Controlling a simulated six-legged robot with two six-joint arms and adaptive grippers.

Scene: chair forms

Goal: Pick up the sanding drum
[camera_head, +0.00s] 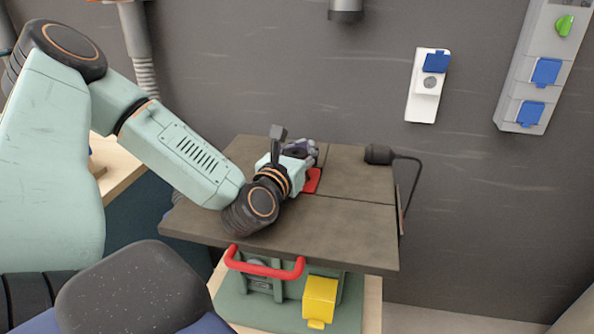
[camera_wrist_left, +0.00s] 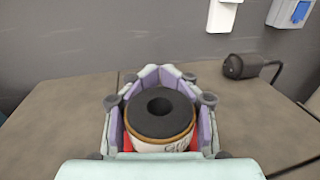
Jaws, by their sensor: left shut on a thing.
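The sanding drum (camera_wrist_left: 161,114) shows in the left wrist view as a short cylinder with a dark top, a round hole in its middle, a tan rim and a pale lettered side. My left gripper (camera_head: 300,151) is shut around it, its purple-lined fingers on both sides. In the head view the gripper is low over the work table (camera_head: 352,216) and hides the drum. I cannot tell whether the drum touches the table. My right gripper is not in view.
A red piece (camera_head: 313,181) lies by the gripper on the table. A dark lamp-like head on a bent arm (camera_head: 379,154) stands at the table's right edge. The green machine base below has a red handle (camera_head: 264,266) and a yellow box (camera_head: 320,298). The table's right half is mostly clear.

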